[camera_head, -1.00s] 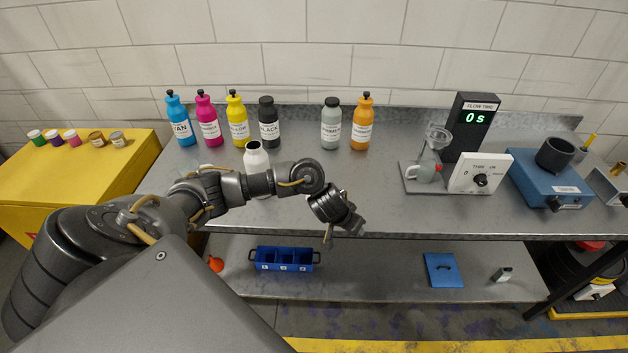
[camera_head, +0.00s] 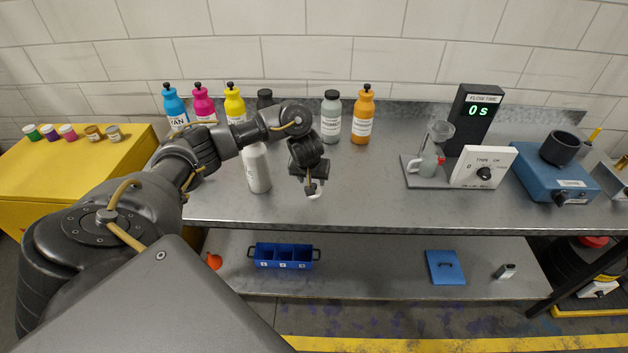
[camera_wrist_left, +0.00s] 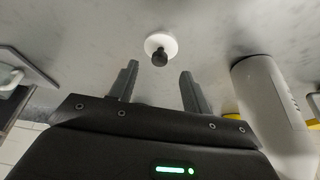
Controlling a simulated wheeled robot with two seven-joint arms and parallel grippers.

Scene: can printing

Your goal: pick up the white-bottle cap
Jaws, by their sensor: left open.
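The white-bottle cap (camera_wrist_left: 160,44) is a white disc with a black knob, lying on the grey bench top in the left wrist view. In the head view its white edge (camera_head: 314,195) shows just below my left gripper (camera_head: 311,183), which partly hides it. In the left wrist view my left gripper (camera_wrist_left: 159,72) is open, with the cap just beyond its fingertips and lined up with the gap. The white bottle (camera_head: 257,168) stands upright and uncapped to the left of the gripper in the head view. It shows on the right in the left wrist view (camera_wrist_left: 268,95).
Cyan, magenta, yellow, black, grey and orange bottles stand along the back of the bench. The flow-time display (camera_head: 473,118), a white switch box (camera_head: 484,167) and a blue device (camera_head: 555,178) stand right. The bench between is clear. A blue tray (camera_head: 284,254) sits on the lower shelf.

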